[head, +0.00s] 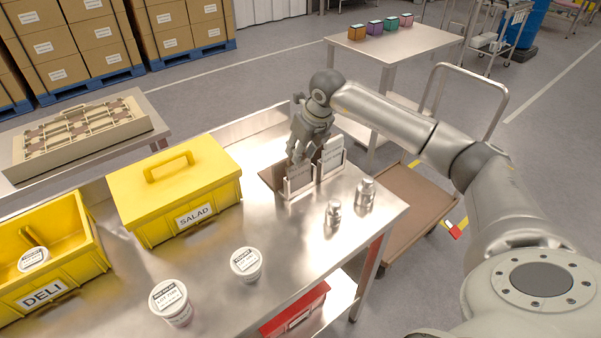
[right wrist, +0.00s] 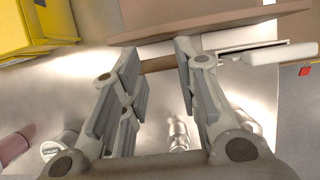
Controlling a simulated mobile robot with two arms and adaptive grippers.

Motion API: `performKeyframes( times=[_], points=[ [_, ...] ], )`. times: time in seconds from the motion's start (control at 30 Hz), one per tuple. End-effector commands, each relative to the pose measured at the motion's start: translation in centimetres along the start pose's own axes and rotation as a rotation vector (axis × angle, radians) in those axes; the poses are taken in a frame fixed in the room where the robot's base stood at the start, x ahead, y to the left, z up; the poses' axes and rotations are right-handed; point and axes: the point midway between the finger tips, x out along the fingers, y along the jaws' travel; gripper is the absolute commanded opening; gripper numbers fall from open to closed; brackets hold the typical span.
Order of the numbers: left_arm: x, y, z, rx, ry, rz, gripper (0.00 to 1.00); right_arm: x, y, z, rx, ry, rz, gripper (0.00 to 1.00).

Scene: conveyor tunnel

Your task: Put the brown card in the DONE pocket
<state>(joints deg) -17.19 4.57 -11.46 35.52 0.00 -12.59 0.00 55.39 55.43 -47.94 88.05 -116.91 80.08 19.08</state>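My right gripper (head: 297,158) points down over the two upright pockets near the back right of the steel table. In the right wrist view its fingers (right wrist: 158,62) close on a narrow brown piece, with a broad brown panel just beyond. This appears to be the brown card (right wrist: 190,18). In the head view the card (head: 272,176) shows dark, low beside and behind the left pocket (head: 299,182). The right pocket (head: 332,163) holds a white card. The pocket labels are too small to read, and the fingers hide part of the left pocket. My left gripper is out of view.
A closed yellow SALAD box (head: 178,190) stands left, an open DELI box (head: 50,262) farther left. Two white tubs (head: 171,302) (head: 246,264) stand in front. A cart (head: 410,215) stands beyond the table's right edge.

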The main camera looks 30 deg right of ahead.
Motion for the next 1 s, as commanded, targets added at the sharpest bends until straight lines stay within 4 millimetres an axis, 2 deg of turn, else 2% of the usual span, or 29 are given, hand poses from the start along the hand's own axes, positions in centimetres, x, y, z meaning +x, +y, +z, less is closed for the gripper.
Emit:
performKeyframes(
  times=[0.17,0.63,0.8,1.0],
  points=[
    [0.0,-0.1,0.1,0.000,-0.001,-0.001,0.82,-1.2,0.1,0.2,-0.001,-0.008,0.002,0.30],
    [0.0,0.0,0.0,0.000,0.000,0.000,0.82,-10.3,-0.1,0.0,0.001,-0.005,0.000,0.30],
    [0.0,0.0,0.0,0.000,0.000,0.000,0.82,-11.8,0.0,-0.1,0.000,-0.002,0.000,0.30],
    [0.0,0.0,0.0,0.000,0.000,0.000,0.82,-12.1,-0.1,-0.1,0.000,0.000,0.000,0.30]
  ],
)
